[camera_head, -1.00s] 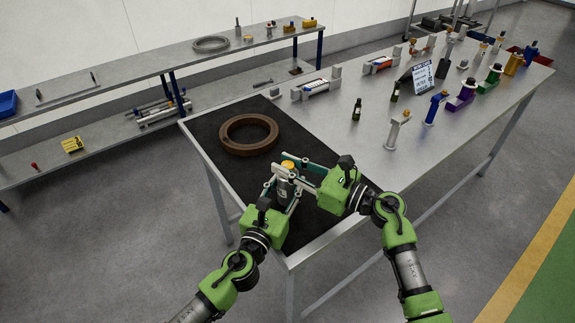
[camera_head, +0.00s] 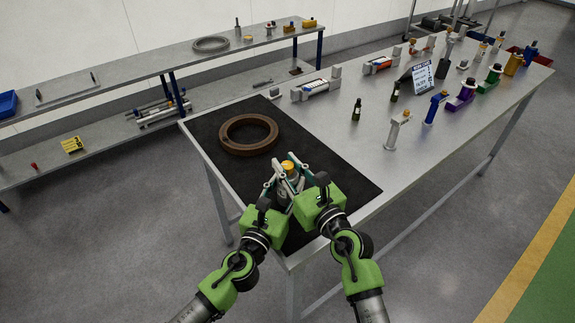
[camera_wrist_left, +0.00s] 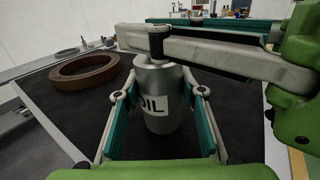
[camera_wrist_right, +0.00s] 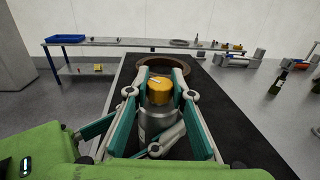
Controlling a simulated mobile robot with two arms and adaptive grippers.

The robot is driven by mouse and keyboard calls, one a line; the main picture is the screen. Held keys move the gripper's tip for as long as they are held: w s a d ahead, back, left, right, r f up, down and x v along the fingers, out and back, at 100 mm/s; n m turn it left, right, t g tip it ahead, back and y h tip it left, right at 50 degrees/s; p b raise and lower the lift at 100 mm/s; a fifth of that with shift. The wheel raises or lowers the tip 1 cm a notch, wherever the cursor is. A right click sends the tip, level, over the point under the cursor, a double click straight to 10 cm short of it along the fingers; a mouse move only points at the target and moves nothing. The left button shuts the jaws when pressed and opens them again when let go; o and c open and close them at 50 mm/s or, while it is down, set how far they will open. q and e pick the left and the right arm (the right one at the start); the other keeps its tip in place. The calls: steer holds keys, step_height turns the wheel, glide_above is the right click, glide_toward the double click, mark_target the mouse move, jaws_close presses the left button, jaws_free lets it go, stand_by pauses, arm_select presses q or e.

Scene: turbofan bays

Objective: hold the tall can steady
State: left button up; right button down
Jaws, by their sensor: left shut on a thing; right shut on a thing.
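The tall can (camera_wrist_left: 158,108) is a grey metal cylinder with a white label reading OIL, upright on the black mat (camera_head: 215,155). It has an orange-yellow cap (camera_wrist_right: 160,91), also seen in the head view (camera_head: 288,166). My left gripper (camera_wrist_left: 160,94) is shut on the can's body, one finger on each side. My right gripper (camera_wrist_right: 160,76) is shut on the cap at the top, its fingers on either side of it. In the head view both grippers crowd the can and hide most of its body.
A brown ring (camera_head: 248,149) lies on the mat behind the can. Small dark bottles (camera_head: 357,110), a grey post-like tool (camera_head: 397,130) and a sign (camera_head: 422,76) stand on the bench to the right. A long shelf (camera_head: 110,90) runs behind. The mat's near edge is close.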

steer(key=shift+f, duration=0.15)
stand_by(0.3)
steer(key=c, duration=1.7)
jaws_free()
steer(key=shift+s+d, duration=0.1)
steer(key=v, duration=1.2)
steer(key=shift+a, duration=0.2)
